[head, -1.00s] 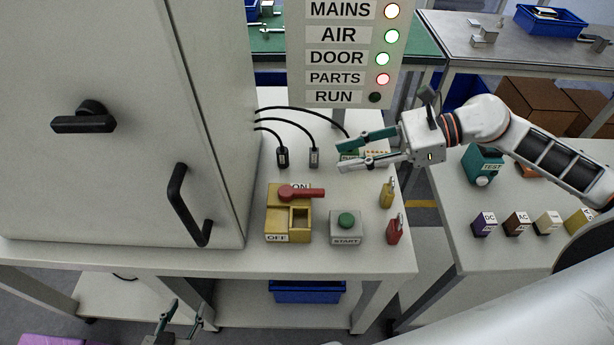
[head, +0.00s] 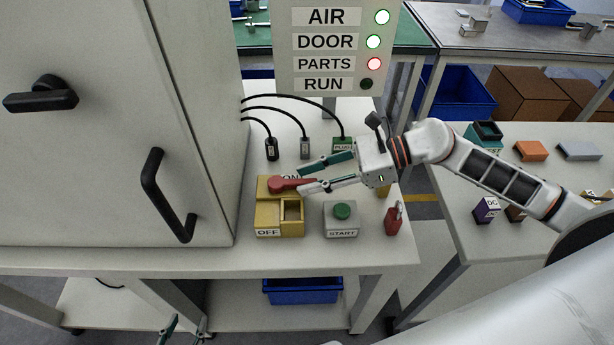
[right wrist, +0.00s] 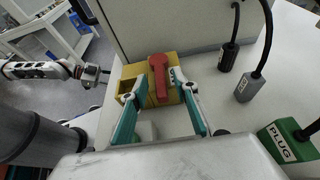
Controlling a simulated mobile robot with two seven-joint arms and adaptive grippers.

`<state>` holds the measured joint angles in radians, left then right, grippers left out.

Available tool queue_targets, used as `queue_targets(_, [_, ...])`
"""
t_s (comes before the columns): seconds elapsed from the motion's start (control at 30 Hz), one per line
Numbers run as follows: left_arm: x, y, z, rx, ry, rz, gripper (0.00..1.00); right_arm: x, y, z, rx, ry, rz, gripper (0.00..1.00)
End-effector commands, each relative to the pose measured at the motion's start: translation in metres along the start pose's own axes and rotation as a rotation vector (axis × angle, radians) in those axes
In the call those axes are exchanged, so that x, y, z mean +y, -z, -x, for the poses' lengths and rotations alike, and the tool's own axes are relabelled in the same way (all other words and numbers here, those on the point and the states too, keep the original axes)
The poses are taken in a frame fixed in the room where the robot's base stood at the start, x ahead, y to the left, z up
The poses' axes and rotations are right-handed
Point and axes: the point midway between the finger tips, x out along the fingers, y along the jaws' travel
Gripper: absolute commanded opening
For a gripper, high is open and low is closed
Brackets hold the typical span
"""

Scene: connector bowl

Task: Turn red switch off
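The red switch handle (head: 290,184) sits on a yellow box (head: 268,215) on the white table. Its lever points to the right, beside the partly covered ON label; the OFF label is at the box's lower left. My right gripper (head: 299,178) is open, its fingertips at the right end of the lever. In the right wrist view the red lever (right wrist: 159,78) lies between the two spread fingers, with no clear contact on both sides. My left gripper (head: 186,330) is low at the bottom edge, in front of the table, its two fingers apart.
A grey START box (head: 341,220) with a green button and a red padlock (head: 394,220) stand right of the switch. A tall grey cabinet (head: 100,120) stands at left.

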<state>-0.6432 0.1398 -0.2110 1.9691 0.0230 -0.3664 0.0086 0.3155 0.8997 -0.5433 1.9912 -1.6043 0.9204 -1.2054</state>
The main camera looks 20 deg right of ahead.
Motion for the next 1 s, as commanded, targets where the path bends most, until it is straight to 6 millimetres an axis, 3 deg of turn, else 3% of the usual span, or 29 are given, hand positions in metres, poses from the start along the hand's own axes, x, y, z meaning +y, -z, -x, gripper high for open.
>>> queue_targets(0.4, [0.0025, -0.0092, 0.0011, -0.018, -0.004, 0.002, 0.40, 0.0000, 0.0004, -0.0111, 0.001, 0.000, -0.001, 0.29])
queue_targets(0.53, [0.0025, -0.0079, 0.0014, -0.016, -0.004, 0.002, 0.40, 0.0000, 0.0004, -0.0110, 0.001, 0.000, -0.001, 0.00])
queue_targets(1.0, [0.0026, -0.0047, 0.0017, -0.010, -0.004, 0.001, 0.40, -0.0017, -0.0008, -0.0133, 0.000, 0.001, 0.000, 0.00])
